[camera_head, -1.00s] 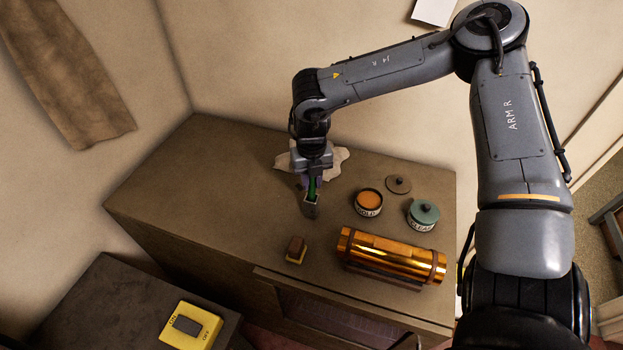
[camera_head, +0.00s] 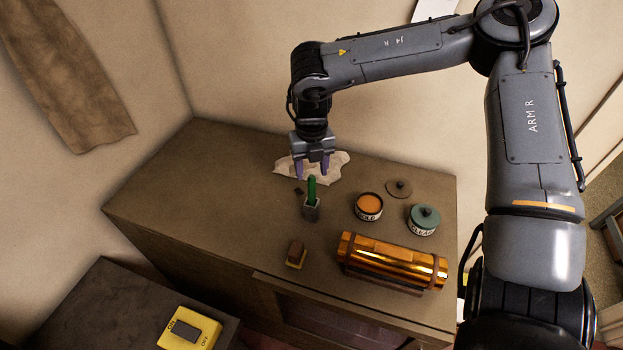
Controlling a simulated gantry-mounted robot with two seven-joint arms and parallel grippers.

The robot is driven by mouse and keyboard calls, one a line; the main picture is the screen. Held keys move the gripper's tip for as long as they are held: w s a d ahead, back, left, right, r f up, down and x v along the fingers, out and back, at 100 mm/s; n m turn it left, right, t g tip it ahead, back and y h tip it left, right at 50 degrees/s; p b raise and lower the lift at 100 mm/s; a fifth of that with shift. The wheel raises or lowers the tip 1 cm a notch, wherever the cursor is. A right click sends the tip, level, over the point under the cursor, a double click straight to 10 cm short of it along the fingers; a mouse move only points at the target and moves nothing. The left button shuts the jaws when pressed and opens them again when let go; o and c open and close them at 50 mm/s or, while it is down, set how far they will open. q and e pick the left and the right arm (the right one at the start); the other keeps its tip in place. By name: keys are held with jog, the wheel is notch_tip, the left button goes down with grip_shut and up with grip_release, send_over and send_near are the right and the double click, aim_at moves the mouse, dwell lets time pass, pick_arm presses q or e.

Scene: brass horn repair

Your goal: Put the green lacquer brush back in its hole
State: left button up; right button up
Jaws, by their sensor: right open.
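The green lacquer brush (camera_head: 311,188) stands upright with its lower end inside a small grey holder (camera_head: 312,211) on the brown cabinet top. Only its green handle shows above the holder. My right gripper (camera_head: 312,174) is open and empty, its two purple-tipped fingers just above and behind the handle in this view. I cannot tell how far the fingertips are from the handle. My left gripper is out of view.
A pale cloth (camera_head: 334,165) lies behind the holder. An open tin of orange lacquer (camera_head: 369,206), a loose lid (camera_head: 399,188), a green-lidded tin (camera_head: 424,218), a shiny brass tube (camera_head: 390,262) and a small block (camera_head: 296,253) stand around. The cabinet's left side (camera_head: 190,190) is clear.

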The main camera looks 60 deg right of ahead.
jog(key=shift+r, duration=2.35)
